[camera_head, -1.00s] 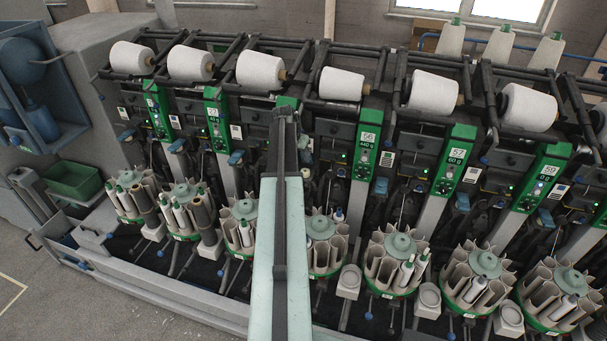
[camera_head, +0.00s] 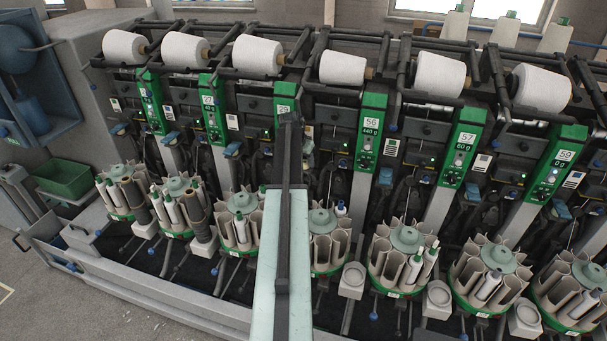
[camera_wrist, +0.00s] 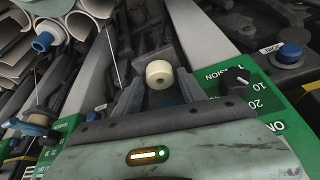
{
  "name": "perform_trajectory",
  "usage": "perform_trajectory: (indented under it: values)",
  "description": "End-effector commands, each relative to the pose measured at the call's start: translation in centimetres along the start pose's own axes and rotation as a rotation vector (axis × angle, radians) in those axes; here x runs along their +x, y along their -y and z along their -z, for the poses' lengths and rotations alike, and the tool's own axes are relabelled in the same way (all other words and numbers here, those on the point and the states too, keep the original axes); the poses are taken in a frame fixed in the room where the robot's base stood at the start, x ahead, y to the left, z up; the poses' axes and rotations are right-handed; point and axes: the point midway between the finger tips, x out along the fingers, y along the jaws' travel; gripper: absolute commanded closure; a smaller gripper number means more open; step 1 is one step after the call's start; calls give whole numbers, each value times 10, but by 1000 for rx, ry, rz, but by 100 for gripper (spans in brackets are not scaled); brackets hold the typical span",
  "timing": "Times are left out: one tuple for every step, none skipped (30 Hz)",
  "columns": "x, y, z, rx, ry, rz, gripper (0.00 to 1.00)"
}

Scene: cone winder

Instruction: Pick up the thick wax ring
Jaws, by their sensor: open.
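A short cream-white ring (camera_wrist: 159,74) with a small dark hole, which looks like the thick wax ring, shows in the upper middle of the wrist view. My gripper (camera_wrist: 158,84) is open, with one dark finger on each side of the ring in that view. I see gaps between the ring and both fingers. I cannot tell how far the ring is beyond or between the fingertips. In the head view my own arm covers the middle of the machine, and neither the gripper nor this ring can be made out.
Right of the fingers in the wrist view is a green panel (camera_wrist: 267,109) with a black knob (camera_wrist: 236,84). A blue knob (camera_wrist: 290,52) is beyond it. The winder has white cones (camera_head: 342,68) above and round tube magazines (camera_head: 404,239) below, with small grey trays (camera_head: 352,281) between some.

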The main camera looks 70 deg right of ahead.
Motion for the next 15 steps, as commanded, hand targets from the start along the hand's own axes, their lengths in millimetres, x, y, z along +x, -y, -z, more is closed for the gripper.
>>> perform_trajectory:
  values:
    - [5,0,-1,0,0,0,52]
    - [4,0,0,0,0,0,52]
    - [2,0,0,0,0,0,52]
    - [2,0,0,0,0,0,52]
    - [2,0,0,-1,0,0,52]
    - [2,0,0,-1,0,0,52]
    - [1,0,0,-1,0,0,60]
    - [1,0,0,-1,0,0,68]
    - [1,0,0,-1,0,0,80]
    - [1,0,0,-1,0,0,88]
    - [1,0,0,-1,0,0,96]
    - [1,0,0,-1,0,0,100]
    - [1,0,0,-1,0,0,100]
    - [1,1,0,-1,0,0,100]
    - [1,1,0,-1,0,0,100]
